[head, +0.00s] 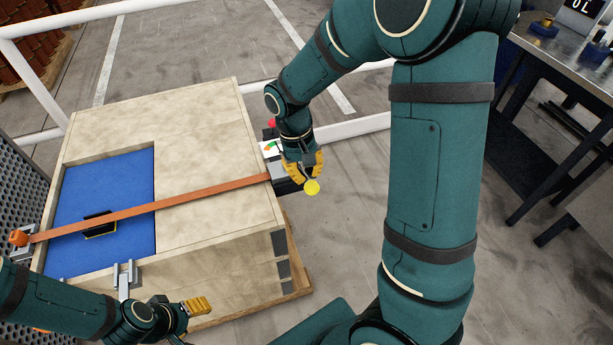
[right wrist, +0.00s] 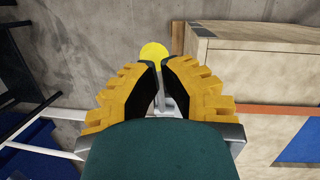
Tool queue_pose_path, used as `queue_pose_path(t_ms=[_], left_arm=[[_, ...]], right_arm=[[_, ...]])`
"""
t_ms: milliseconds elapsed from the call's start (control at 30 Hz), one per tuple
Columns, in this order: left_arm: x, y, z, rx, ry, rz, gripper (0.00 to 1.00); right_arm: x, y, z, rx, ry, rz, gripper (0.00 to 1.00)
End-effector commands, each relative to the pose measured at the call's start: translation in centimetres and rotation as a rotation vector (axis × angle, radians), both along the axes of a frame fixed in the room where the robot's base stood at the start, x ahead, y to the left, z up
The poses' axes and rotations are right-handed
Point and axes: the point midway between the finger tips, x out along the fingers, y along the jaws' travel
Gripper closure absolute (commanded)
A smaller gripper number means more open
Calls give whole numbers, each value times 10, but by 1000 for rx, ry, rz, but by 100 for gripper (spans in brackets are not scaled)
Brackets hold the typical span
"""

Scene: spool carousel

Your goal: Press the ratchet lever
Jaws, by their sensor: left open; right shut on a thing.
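The ratchet lever (head: 312,187) ends in a round yellow knob and sits at the right side of the crate. In the right wrist view, its yellow knob (right wrist: 154,53) shows just beyond the fingertips, with a grey shaft between the fingers. My right gripper (head: 304,170) is shut on the lever just behind the knob; it also fills the right wrist view (right wrist: 162,75). The grey ratchet body (head: 287,186) is partly hidden by this gripper. An orange strap (head: 150,207) runs to it across the crate. My left gripper (head: 196,309) is open and empty near the crate's front edge.
The large pale crate (head: 195,130) has a blue recessed panel (head: 115,180) with a dark handle. A white railing (head: 357,128) runs behind. A metal workbench (head: 570,60) stands at the right. Floor between crate and bench is clear.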

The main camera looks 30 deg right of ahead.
Motion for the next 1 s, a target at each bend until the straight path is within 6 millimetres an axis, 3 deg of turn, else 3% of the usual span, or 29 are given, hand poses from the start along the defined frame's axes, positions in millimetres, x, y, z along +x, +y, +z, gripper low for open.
queue_pose_path(t_ms=[233,1000], left_arm=[[1,0,5,0,-2,2,42],[1,0,5,0,-2,2,42]], right_arm=[[-3,3,20,-1,-1,0,100],[-3,3,20,0,-2,0,100]])
